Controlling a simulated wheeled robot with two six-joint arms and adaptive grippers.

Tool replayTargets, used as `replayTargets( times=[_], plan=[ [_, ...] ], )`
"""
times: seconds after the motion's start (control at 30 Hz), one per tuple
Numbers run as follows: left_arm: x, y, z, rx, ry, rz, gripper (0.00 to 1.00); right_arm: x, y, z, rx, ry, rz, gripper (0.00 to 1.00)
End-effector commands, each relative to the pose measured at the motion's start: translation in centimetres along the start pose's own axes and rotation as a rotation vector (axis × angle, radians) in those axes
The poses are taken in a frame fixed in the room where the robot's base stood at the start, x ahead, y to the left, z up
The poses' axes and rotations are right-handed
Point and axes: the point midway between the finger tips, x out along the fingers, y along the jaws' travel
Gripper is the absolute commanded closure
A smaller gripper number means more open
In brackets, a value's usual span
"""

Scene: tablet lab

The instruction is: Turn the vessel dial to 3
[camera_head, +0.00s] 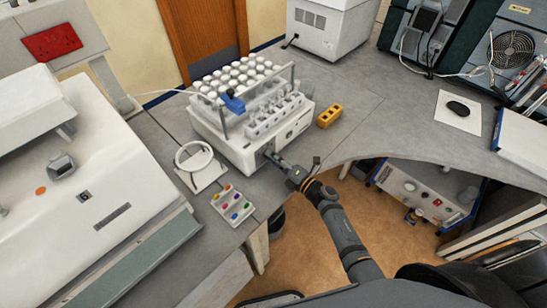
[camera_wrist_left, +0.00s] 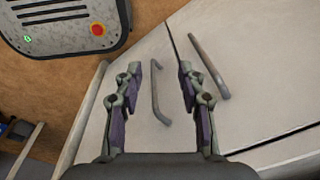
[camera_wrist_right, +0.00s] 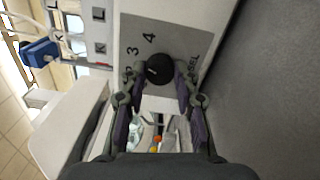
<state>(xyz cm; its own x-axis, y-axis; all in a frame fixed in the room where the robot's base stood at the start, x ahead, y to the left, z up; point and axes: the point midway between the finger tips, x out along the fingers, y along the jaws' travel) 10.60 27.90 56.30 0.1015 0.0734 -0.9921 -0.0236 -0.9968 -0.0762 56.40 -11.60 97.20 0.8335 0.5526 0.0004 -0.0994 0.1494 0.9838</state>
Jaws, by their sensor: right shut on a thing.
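The vessel dial (camera_wrist_right: 157,70) is a round black knob on a grey panel of the white machine, clearest in the right wrist view. The numbers 3 and 4 and part of the word "VESSEL" are printed around it. A short light mark shows on the knob's face. My right gripper (camera_wrist_right: 157,88) has its fingertips on both sides of the knob and is shut on it. In the head view my right gripper (camera_head: 272,157) reaches the front of the white machine (camera_head: 236,150). My left gripper (camera_wrist_left: 156,68) is open and empty, in front of pale cabinet doors.
A rack of white-capped vessels (camera_head: 240,80) stands on the machine, with a blue part (camera_head: 233,104) at its near side. A yellow block (camera_head: 329,115) lies to the right. A tray of coloured pieces (camera_head: 233,205) and a white ring stand (camera_head: 195,158) are to the left.

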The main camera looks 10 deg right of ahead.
Motion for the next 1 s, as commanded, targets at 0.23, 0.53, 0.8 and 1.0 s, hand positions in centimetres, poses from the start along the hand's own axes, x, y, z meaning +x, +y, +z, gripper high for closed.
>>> replayTargets(
  times=[0.23,0.53,0.8,1.0],
  plan=[
    [0.0,0.0,0.0,0.0,0.0,0.0,0.6,0.0,0.0,0.0,0.007,0.0,0.0,1.0],
    [0.0,0.0,0.0,0.0,0.0,0.0,0.6,0.0,0.0,0.0,0.006,0.0,0.0,0.55],
    [0.0,0.0,0.0,0.0,-0.001,0.0,0.6,0.0,0.0,0.0,0.006,0.0,0.0,0.47],
    [0.0,-0.1,0.1,0.0,-0.002,-0.001,0.6,-1.3,-0.2,0.0,0.004,0.0,-0.004,0.47]
  ],
)
